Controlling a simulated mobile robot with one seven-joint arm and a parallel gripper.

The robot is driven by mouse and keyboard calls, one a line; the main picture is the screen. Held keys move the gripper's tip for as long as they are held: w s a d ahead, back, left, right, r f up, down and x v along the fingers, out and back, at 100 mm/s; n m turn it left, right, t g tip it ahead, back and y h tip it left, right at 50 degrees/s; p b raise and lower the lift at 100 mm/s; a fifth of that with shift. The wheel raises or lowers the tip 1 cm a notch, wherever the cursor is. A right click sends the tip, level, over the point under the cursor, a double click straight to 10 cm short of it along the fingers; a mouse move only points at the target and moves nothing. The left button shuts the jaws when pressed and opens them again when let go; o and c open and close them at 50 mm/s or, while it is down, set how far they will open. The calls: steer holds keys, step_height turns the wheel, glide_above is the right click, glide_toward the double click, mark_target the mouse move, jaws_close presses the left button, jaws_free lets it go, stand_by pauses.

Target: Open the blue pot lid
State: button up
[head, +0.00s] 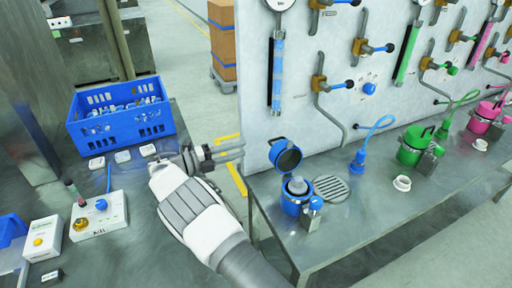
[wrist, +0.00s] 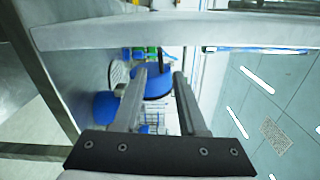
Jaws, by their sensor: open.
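The blue pot (head: 293,207) stands near the left end of the grey bench. Its blue lid (head: 288,160) is raised and tilted back on the far side, so the pot is open. A grey rounded piece (head: 297,186) shows in the pot's mouth. My gripper (head: 240,151) is left of the pot and lid, apart from both, with its fingers pointing right. It is open and empty. In the wrist view, my gripper (wrist: 160,76) has blue shapes beyond its fingers, which I cannot clearly tell apart.
A white panel (head: 330,75) with valves and gauges stands behind the pot. A round grate (head: 331,188) lies right of the pot. Green (head: 411,155) and pink (head: 485,122) pots stand farther right. A blue crate (head: 119,122) and a control box (head: 98,214) are on the left table.

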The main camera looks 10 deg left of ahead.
steer(key=v, duration=0.3)
steer(key=shift+s+a, duration=0.25)
steer(key=shift+a, duration=0.05)
steer(key=shift+s, duration=0.1)
